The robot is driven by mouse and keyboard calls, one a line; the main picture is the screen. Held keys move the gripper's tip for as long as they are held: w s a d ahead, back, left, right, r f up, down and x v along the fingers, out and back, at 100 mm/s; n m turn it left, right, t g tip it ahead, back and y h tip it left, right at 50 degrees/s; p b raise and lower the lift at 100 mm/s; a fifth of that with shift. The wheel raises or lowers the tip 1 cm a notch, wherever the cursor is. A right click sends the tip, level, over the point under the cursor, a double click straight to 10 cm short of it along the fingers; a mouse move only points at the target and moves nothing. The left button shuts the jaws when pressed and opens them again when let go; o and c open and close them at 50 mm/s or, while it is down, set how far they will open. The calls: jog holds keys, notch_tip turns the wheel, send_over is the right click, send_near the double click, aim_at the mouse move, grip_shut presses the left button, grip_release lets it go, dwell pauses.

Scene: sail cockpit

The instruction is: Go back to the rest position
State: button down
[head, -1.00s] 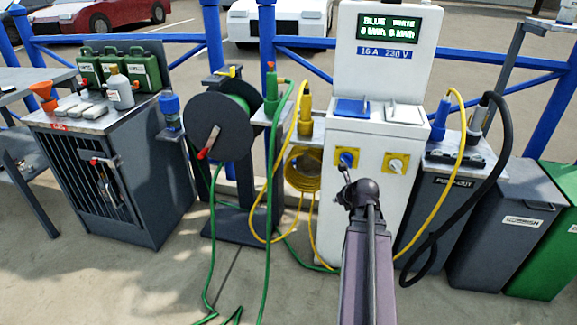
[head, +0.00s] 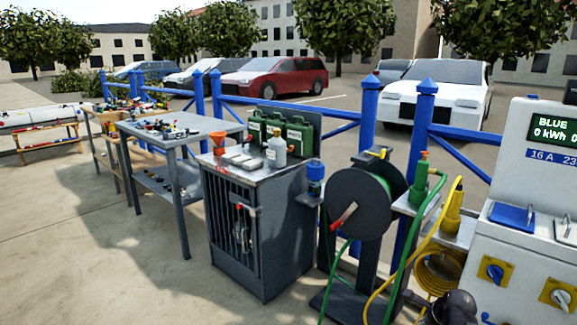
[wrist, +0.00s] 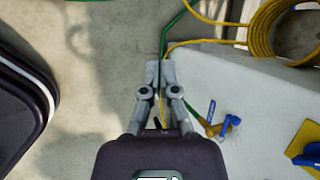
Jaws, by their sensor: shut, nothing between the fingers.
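My gripper (wrist: 160,75) shows in the wrist view with its two fingers together and nothing between them. It points down over the concrete ground beside the white power pedestal. In the head view only a dark part of my arm shows at the bottom edge, and the fingers are out of frame. The white power pedestal (head: 519,230) stands at the right with a green display, a blue socket lid and yellow switch plates. In the wrist view its white side (wrist: 265,100) is right of the fingers, apart from them.
A green hose reel (head: 345,205) and a coiled yellow cable (head: 438,272) stand left of the pedestal. A grey cabinet (head: 280,240) carries green cans. Grey work tables (head: 175,128) stand farther left. A blue railing (head: 300,112) runs behind. Open concrete (head: 90,260) lies at the front left.

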jog(key=s+a+f+n+g, duration=0.1)
jog(key=s+a+n+g, duration=0.2)
jog(key=a+n, duration=0.85)
jog(key=s+a+f+n+g, duration=0.1)
jog(key=s+a+n+g, duration=0.15)
jog(key=a+n, duration=0.95)
notch_tip(320, 180, up, 32)
jog(key=d+n+p, duration=0.1)
jog(key=p, duration=3.1)
jog(key=shift+w+h, duration=0.15)
jog(key=shift+h, duration=0.25)
jog(key=shift+f, duration=0.15)
